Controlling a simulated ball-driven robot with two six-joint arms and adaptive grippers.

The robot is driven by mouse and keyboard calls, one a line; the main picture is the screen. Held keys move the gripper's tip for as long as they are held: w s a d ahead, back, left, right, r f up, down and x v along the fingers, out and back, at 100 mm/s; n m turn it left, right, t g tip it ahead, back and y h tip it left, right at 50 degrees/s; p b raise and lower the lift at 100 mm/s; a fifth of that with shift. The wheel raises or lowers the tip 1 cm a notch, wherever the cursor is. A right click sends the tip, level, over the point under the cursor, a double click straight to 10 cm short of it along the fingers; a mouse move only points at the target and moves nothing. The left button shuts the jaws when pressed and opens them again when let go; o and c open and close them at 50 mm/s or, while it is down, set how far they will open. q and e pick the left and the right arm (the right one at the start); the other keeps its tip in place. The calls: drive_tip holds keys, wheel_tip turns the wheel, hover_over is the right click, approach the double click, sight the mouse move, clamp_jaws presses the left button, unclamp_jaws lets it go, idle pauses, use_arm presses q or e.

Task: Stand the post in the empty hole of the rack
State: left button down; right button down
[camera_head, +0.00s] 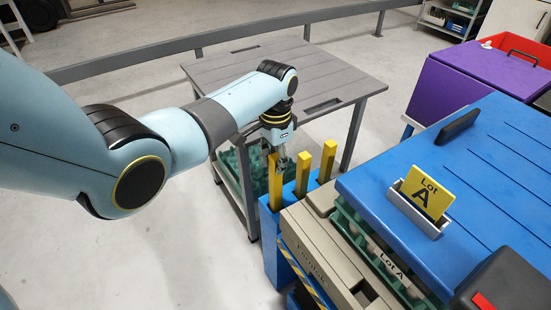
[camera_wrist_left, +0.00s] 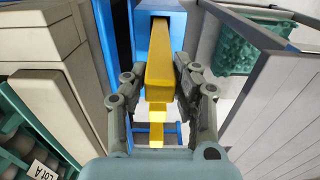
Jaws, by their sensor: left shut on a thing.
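My left gripper (camera_head: 278,153) is shut on a yellow square post (camera_head: 275,185), which stands roughly upright below it. In the left wrist view the post (camera_wrist_left: 163,62) runs between the two fingers (camera_wrist_left: 158,98). The blue rack (camera_head: 270,247) is directly below, and two other yellow posts (camera_head: 303,172) (camera_head: 327,160) stand in it to the right. The held post's lower end is at the top of the rack's leftmost block; I cannot tell whether it is inside the hole. The wrist view shows a dark opening in the blue rack (camera_wrist_left: 139,45) behind the post. My right gripper is out of view.
A beige case (camera_head: 315,245) stands close against the rack's right side. A grey table (camera_head: 330,78) stands behind. The floor at left is clear.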

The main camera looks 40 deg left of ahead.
use_arm(q)
drive_tip(key=shift+f+b, duration=1.15)
drive_tip(key=shift+f, duration=0.75)
drive_tip(key=c, duration=1)
unclamp_jaws()
drive_tip(key=shift+c, duration=0.2)
drive_tip(key=shift+o, duration=0.4)
drive_tip(key=shift+r, duration=0.1)
